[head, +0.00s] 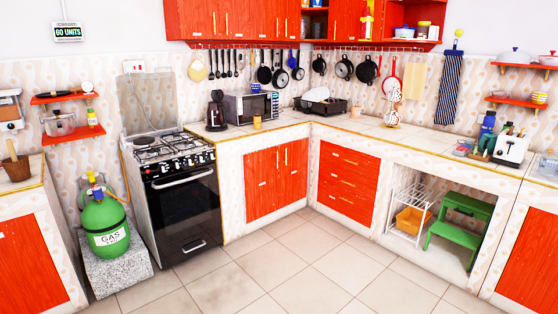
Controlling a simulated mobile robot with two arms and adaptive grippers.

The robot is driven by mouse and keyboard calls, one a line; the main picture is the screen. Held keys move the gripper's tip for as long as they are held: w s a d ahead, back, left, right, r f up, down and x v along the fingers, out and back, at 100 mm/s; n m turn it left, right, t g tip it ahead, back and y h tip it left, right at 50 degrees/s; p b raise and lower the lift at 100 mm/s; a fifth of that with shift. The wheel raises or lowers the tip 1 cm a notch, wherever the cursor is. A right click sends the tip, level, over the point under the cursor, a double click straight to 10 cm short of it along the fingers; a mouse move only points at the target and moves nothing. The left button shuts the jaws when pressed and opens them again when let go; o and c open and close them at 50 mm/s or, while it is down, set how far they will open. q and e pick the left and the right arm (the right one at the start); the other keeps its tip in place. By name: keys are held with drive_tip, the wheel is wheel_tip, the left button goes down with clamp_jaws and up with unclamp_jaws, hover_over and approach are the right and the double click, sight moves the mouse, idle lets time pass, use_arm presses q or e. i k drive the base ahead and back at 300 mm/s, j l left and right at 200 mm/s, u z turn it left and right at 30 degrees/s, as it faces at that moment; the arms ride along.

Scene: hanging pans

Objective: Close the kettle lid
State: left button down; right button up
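A dark, upright appliance that looks like the kettle (216,112) stands on the countertop at the left, between the stove and the microwave. A dark piece rises at its top and may be a raised lid. It is too small to tell the lid's position for sure. Neither of my grippers is in view, and nothing touches the kettle.
A stove (180,180) with its glass cover raised stands left of the kettle. A microwave (250,105) and a yellow cup (256,122) are to its right. Pans (344,68) hang on the wall. The tiled floor (300,265) in front is clear.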

sight(217, 95)
drive_tip(key=i, duration=4.4)
